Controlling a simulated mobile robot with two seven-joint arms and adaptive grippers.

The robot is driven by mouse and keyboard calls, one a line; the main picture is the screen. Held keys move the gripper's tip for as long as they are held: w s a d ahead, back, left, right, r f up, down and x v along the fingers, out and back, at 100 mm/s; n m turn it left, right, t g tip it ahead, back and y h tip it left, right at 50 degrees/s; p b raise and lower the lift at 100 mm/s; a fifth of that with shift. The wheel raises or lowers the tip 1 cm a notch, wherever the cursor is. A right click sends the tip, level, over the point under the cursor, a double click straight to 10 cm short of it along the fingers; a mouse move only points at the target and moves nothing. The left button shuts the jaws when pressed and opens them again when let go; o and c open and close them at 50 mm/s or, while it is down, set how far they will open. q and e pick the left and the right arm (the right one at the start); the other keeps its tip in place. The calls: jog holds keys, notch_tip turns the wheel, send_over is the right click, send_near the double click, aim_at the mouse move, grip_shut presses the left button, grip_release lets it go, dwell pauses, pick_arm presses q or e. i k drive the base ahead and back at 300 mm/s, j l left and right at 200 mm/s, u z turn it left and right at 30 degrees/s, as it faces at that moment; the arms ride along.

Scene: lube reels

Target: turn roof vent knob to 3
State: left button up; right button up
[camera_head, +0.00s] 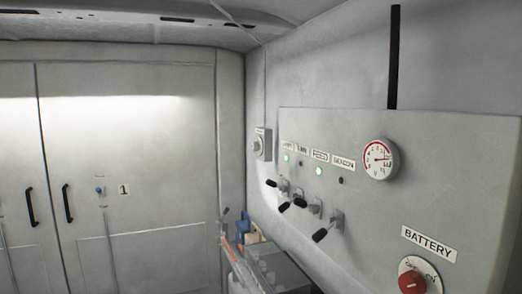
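A small light grey box with a round knob (257,146) is on the wall near the far corner, left of the large switch panel. A small label sits above the knob, too small to read, so I cannot tell for sure that it is the roof vent knob. The knob's setting is also too small to read. Neither of my grippers is in view.
The right wall panel (450,160) carries several toggle levers (322,234), two lit green lamps, a round gauge (380,159) and a red BATTERY knob (412,281). Below stand bins (280,268) and a blue container (243,232). Closed doors (130,150) with black handles fill the left.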

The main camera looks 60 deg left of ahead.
aim_at(256, 146)
jog(key=u, duration=2)
jog(key=z, duration=0.2)
jog(key=i+j+z, duration=0.65)
jog(key=j+z, duration=0.15)
jog(key=i+j+z, duration=0.35)
jog(key=j, duration=0.15)
jog(key=k, duration=0.1)
